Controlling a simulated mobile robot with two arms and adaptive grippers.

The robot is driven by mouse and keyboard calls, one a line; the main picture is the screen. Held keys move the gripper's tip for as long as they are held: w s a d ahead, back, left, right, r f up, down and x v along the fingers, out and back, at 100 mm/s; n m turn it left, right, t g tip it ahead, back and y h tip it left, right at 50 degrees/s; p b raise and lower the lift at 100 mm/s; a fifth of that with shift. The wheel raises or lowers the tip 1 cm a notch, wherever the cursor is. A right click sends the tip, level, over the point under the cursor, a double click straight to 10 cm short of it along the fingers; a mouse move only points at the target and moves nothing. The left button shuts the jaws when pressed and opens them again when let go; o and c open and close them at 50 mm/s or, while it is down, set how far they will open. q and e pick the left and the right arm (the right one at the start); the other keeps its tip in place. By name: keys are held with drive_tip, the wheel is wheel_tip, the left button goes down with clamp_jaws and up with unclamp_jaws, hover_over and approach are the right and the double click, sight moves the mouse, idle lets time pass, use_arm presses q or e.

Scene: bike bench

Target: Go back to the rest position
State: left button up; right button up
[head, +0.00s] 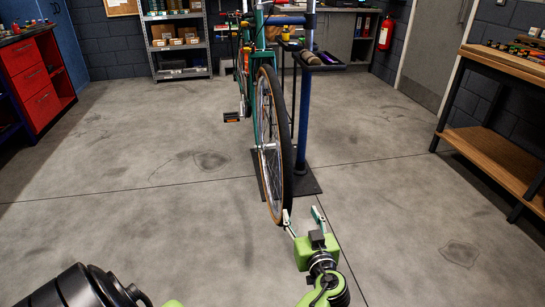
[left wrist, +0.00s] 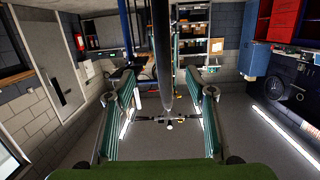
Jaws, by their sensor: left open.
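My left gripper (head: 303,214) is low in the middle of the head view, its two fingers spread and nothing held between them. It is just in front of the near wheel (head: 283,150) of a green bike. In the head view one fingertip overlaps the tyre's lower edge; I cannot tell whether it touches. In the left wrist view, which looks upside down, the open left gripper (left wrist: 163,76) shows both fingers, with the dark tyre (left wrist: 163,50) between them in the picture. My right gripper is not in view.
A blue repair stand (head: 305,110) with a dark base plate holds the bike, a tool tray (head: 318,62) beside it. A wooden bench (head: 500,160) stands right, a red cabinet (head: 40,85) left, shelves (head: 178,40) behind. The floor (head: 130,190) left of the bike is clear.

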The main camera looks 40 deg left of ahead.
use_arm(q)
drive_tip(key=g, duration=0.1)
approach(290, 147)
drive_tip(key=s+a, duration=0.1)
drive_tip(key=a, duration=0.1)
drive_tip(key=shift+h, duration=0.4)
drive_tip(key=p+x, duration=0.1)
drive_tip(key=x, duration=0.6)
drive_tip(key=shift+w, duration=0.4)
drive_tip(key=shift+w+a+f, duration=0.1)
drive_tip(key=shift+w+a, duration=0.05)
drive_tip(key=shift+w, duration=0.3)
drive_tip(key=shift+w+a+f, duration=0.1)
drive_tip(key=shift+w+a, duration=0.05)
drive_tip(key=shift+w, duration=0.35)
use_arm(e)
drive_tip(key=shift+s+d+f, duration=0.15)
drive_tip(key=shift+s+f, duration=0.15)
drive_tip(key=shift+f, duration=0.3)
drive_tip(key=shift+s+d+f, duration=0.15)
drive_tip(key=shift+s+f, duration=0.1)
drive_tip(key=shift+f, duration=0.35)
